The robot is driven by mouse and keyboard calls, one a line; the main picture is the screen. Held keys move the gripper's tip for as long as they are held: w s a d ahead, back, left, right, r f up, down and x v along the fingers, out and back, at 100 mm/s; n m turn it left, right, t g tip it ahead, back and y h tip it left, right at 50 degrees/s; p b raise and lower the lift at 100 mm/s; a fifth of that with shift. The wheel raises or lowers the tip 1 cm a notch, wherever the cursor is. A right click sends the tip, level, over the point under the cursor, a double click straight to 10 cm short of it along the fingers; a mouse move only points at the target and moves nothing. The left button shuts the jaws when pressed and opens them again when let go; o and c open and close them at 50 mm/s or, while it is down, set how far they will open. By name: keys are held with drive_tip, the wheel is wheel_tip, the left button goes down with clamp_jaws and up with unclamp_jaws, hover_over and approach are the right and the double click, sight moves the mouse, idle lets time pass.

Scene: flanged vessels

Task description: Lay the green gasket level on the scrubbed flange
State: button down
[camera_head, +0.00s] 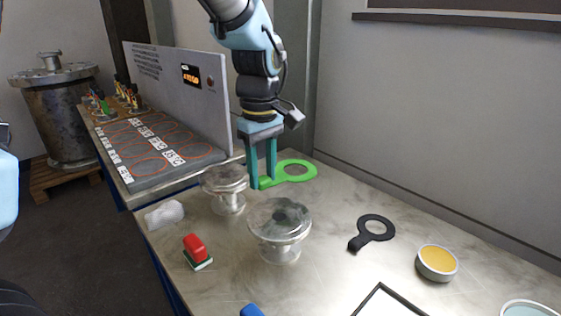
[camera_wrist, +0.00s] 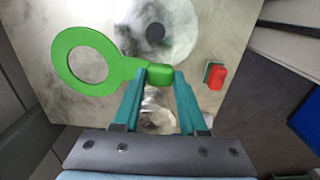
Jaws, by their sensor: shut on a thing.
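My gripper (camera_head: 262,184) is shut on the tab of the green gasket (camera_head: 295,163). The gasket's ring sticks out to the right of the fingers in the head view and looks about level. In the wrist view the ring (camera_wrist: 62,62) is left of the fingertips (camera_wrist: 160,76). The front flanged vessel (camera_head: 267,218) stands nearer the head camera, with grey patches and a dark middle on its face. The rear flanged vessel (camera_head: 224,180) stands just left of my gripper. The ring appears clear of both flanges. I cannot tell which flange is scrubbed.
A red brush (camera_head: 195,248), a crumpled pale cloth (camera_head: 165,214), a black gasket (camera_head: 386,234) and a yellow-filled tin (camera_head: 437,263) lie on the metal table. A grey panel (camera_head: 180,85) rises behind at left. The table is bare between the front vessel and the black gasket.

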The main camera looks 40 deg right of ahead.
drive_tip(key=s+a+r, duration=0.1)
drive_tip(key=s+a, duration=0.4)
drive_tip(key=a, duration=0.3)
drive_tip(key=shift+f+b, duration=2.25)
drive_tip(key=shift+f, duration=0.65)
drive_tip(key=shift+f, duration=0.45)
drive_tip(key=shift+c, duration=1.9)
unclamp_jaws()
drive_tip(key=shift+r, duration=0.1)
